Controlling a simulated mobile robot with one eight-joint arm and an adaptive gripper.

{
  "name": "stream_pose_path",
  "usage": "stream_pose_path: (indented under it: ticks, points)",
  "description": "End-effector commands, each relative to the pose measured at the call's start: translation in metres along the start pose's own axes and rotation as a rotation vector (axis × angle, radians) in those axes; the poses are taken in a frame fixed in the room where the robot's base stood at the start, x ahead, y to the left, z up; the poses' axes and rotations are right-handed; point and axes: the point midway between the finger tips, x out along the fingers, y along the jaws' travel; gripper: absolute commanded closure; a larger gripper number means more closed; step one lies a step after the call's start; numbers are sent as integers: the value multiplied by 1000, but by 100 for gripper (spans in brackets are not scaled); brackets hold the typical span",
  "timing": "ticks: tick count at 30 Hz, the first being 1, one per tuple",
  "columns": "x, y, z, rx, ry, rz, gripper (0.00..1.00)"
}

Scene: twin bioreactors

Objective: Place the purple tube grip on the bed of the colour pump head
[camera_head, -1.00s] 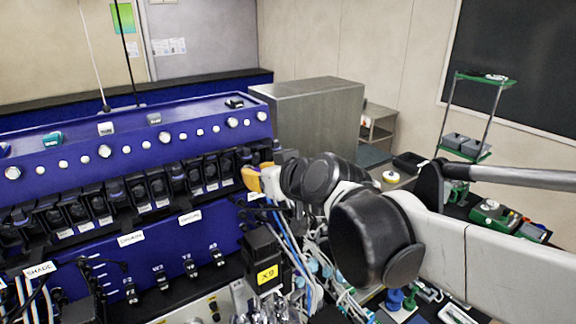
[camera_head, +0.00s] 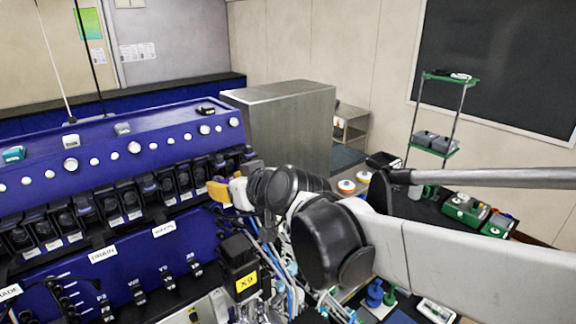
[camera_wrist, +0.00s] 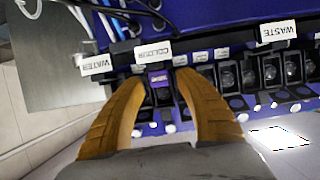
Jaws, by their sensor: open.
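In the wrist view a small purple tube grip (camera_wrist: 158,77) lies at the pump head (camera_wrist: 162,95) beside the COLOUR label (camera_wrist: 153,51). My gripper's orange fingers (camera_wrist: 161,76) are open, one on each side of the purple grip, with a visible gap to it. I cannot tell whether the grip sits fully down on the bed. In the head view my gripper (camera_head: 219,192) is at the right end of the row of pump heads, partly behind my arm.
Several black pump heads (camera_head: 110,203) line the blue bioreactor panel. A WASTE label (camera_wrist: 279,31) and WATER label (camera_wrist: 95,63) flank the spot. Loose tubes and a black box marked X9 (camera_head: 240,265) stand close below my gripper. A steel cabinet (camera_head: 280,125) stands behind.

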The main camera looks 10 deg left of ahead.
Motion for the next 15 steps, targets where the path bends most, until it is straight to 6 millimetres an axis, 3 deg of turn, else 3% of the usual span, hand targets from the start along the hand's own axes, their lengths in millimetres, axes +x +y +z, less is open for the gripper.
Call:
stream_pose_path:
  ticks: [5, 15]
  points:
    - [-16, 0, -2, 0, 0, 1, 60]
    - [-86, 1, -1, 1, 0, 2, 60]
